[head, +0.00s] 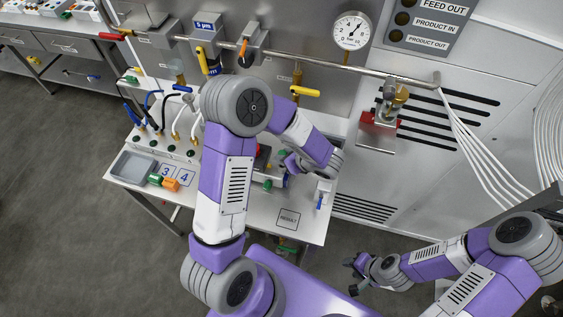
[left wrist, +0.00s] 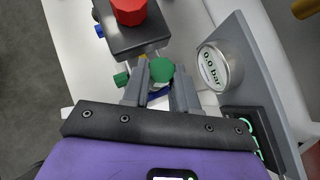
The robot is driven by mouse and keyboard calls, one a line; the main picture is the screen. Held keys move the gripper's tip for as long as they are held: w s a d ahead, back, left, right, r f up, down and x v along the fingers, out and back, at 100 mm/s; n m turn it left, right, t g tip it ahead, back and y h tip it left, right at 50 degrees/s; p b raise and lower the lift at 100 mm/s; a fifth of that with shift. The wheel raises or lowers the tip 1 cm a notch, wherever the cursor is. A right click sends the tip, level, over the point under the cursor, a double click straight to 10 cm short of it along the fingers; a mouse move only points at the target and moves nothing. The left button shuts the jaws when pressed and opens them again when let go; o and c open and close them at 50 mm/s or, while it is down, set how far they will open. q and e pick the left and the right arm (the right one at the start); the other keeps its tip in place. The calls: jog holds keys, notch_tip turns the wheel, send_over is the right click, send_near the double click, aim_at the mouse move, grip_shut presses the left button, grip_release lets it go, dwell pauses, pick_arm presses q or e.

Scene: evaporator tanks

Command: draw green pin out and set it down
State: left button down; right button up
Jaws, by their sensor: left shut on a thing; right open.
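The green pin (left wrist: 162,70) shows its round head between the two fingers of my left gripper (left wrist: 160,88) in the left wrist view. The fingers are shut on it. A dark block with a red knob (left wrist: 128,12) lies just beyond it, and a gauge reading 0.0 bar (left wrist: 212,68) stands to the right. The pin's lower part is hidden, so I cannot tell whether it is still seated. In the head view my left gripper (head: 287,164) is over the white table, partly hidden by its own arm. My right gripper (head: 357,276) is open and empty, off the table.
The white table (head: 250,215) has a bare front area with a marked RESULT square (head: 288,218). A grey tray (head: 132,166), green and orange pieces (head: 170,184) and squares 3 and 4 lie at the left. Pipes and valves (head: 245,45) run behind.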

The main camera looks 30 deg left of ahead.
pick_arm(q)
notch_tip(320, 180, up, 6)
jog(key=p, duration=0.4)
dwell(0.3)
dwell(0.4)
